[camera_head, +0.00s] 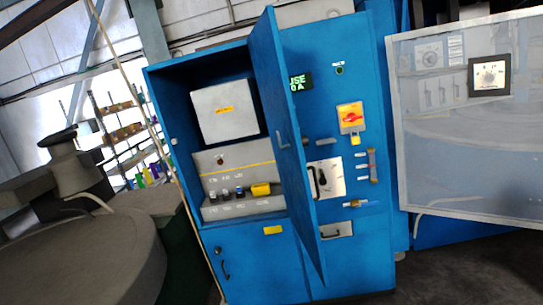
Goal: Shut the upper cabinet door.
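The upper cabinet door (287,150) is a tall blue panel on the blue cabinet (370,250). It stands open, swung out towards me and seen nearly edge-on, at the right side of the upper compartment. A small grey latch-like part shows near its middle. The open compartment (180,100) is left of the door and holds a light grey box (224,111) and a sloped panel with several small switches and a yellow part (261,189). The hinge line is hidden behind the door. I cannot make out my gripper in this view.
A lower blue door (255,270) with a dark handle appears shut. Right of the open door are a red-yellow switch (350,117) and a white handle plate (327,178). A translucent panel (470,150) stands further right. A dark rounded body (90,255) fills the lower left.

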